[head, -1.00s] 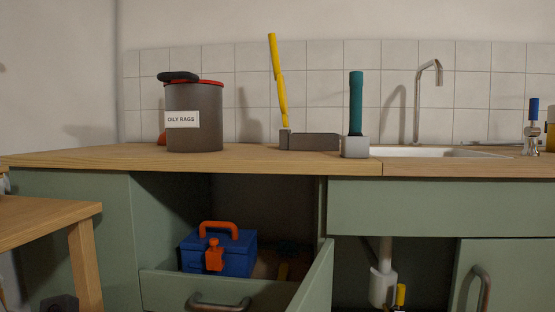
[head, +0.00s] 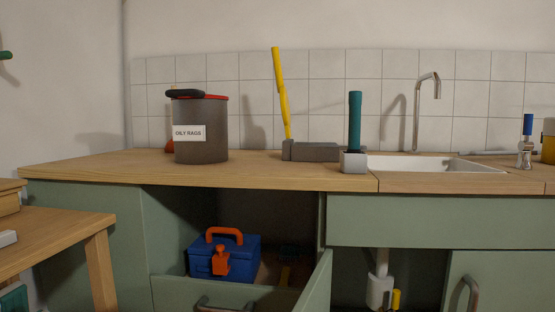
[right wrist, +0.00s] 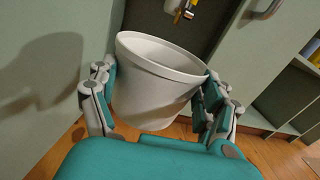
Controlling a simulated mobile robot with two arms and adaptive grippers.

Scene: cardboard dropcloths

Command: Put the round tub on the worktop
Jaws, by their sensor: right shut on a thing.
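A white, round, open-topped tub (right wrist: 160,85) shows in the right wrist view. My right gripper (right wrist: 158,92) is shut on it, with a finger on each side of its wall. The tub is tilted in the picture and its inside looks empty. The wooden worktop (head: 270,174) runs across the head view above green cabinets. Neither the tub nor either gripper shows in the head view. My left gripper is in no view.
On the worktop stand a grey oily rags bin (head: 202,112), a yellow-handled tool (head: 281,95), a teal-handled tool (head: 354,122) and a sink (head: 430,163). Bare wood lies in front of them. An open drawer (head: 235,292) holding a blue toolbox (head: 225,258) juts out below. A side table (head: 60,232) is at left.

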